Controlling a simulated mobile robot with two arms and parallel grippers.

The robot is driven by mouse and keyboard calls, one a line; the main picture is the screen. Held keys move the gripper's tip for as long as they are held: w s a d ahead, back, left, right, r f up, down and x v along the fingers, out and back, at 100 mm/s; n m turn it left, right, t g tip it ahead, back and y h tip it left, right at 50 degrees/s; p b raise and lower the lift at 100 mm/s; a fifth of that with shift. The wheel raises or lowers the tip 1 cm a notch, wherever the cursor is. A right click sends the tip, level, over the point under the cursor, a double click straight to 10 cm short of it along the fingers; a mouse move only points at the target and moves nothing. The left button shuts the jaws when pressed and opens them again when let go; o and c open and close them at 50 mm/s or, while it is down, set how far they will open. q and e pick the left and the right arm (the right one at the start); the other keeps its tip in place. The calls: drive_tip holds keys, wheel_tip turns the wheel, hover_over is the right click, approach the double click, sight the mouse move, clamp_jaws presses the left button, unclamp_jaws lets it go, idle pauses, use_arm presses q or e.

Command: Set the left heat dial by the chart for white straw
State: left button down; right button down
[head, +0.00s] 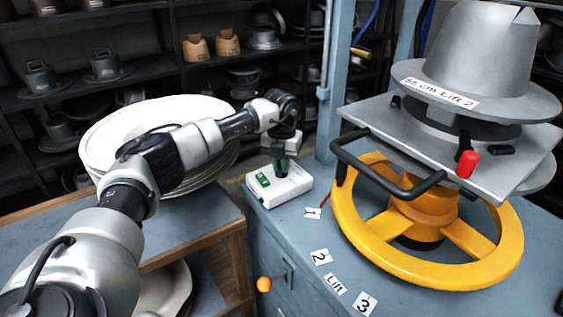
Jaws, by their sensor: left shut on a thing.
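A small white control box (290,187) with a green switch (262,180) sits on the blue bench, left of the hat press. My left arm reaches in from the left, and my left gripper (281,166) points down onto the top of this box. It is shut on the heat dial there, which is mostly hidden by the fingers. The dial's scale and setting cannot be read. No chart for white straw can be made out. My right gripper is not in view.
The hat press has a grey metal hat block (478,55), a yellow handwheel (350,225), a black handle and a red knob (467,163). Labels 1, 2, Lift and 3 lie on the bench (400,295). Pale round hat bodies (100,130) are stacked at left. Dark shelves stand behind.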

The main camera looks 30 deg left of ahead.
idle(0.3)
use_arm(q)
drive_tip(key=c, duration=1.2)
unclamp_jaws()
drive_tip(key=shift+o, duration=0.2)
wheel_tip(320, 180, up, 11)
drive_tip(key=shift+f, duration=0.1)
